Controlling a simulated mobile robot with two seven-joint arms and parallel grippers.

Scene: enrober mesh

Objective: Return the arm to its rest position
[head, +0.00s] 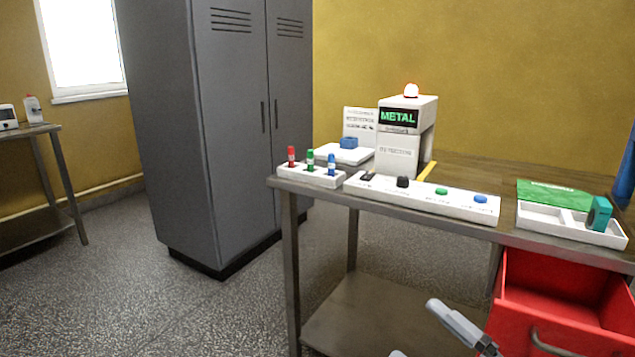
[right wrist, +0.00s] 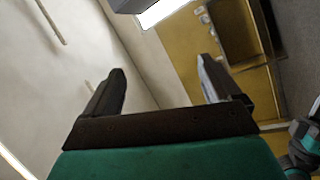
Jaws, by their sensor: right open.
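My right gripper (head: 415,328) shows at the bottom of the head view, in front of the table and left of the red drawer; only part of it is in the picture. In the right wrist view its two dark fingers (right wrist: 161,70) stand wide apart with nothing between them. The gripper is open and touches nothing that I can see. My left gripper is in neither view.
The metal table (head: 470,160) holds a detector reading METAL (head: 398,145), a button panel (head: 420,197), marker pens (head: 310,160) and a white tray (head: 540,216) with a teal block (head: 599,213). A red drawer (head: 560,300) stands open below. A grey locker (head: 215,120) stands left; floor between is clear.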

